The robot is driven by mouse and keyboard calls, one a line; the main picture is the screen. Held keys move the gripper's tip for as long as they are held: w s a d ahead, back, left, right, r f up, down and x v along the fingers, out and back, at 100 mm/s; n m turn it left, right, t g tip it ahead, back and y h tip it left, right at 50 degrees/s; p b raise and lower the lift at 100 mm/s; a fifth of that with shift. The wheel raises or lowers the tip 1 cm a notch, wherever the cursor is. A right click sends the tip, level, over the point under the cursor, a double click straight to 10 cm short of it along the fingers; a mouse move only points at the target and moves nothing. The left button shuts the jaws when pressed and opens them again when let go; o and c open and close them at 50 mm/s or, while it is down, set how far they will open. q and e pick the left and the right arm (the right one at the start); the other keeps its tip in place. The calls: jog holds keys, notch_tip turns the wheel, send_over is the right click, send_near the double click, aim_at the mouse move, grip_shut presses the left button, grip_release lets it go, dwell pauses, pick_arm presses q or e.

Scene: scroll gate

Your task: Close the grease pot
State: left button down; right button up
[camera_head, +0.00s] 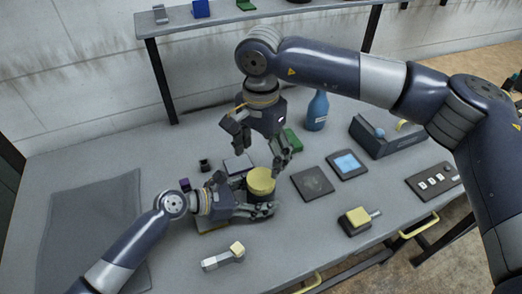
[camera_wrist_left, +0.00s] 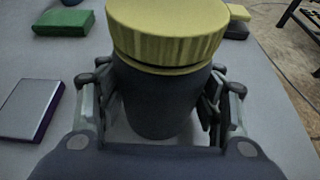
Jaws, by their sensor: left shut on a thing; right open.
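The grease pot has a dark grey round body (camera_wrist_left: 155,100) and a ribbed yellow lid (camera_wrist_left: 168,40). It stands upright on the table, and the lid (camera_head: 261,181) sits on top of it. In the left wrist view a thin line shows between lid and body; I cannot tell how tightly the lid is seated. My left gripper (camera_head: 258,208) is shut around the pot's body from the left, its fingers on both sides below the lid. My right gripper (camera_head: 259,150) is open and empty, pointing down just above the lid, apart from it.
A white-topped block (camera_head: 238,164) and a green block (camera_head: 292,140) lie close behind the pot. A blue bottle (camera_head: 317,112) stands at the back. A dark square plate (camera_head: 312,183) and a yellow-topped block (camera_head: 357,218) lie to the right.

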aim_at(261, 178)
pick_arm(q)
jog(key=shift+f, duration=0.15)
pick_arm(e)
jog(key=n, duration=0.4)
jog(key=shift+r+n, duration=0.15)
jog(key=shift+n, duration=0.25)
jog(key=n, duration=0.3)
jog(key=shift+f, duration=3.95)
jog(key=c, duration=1.1)
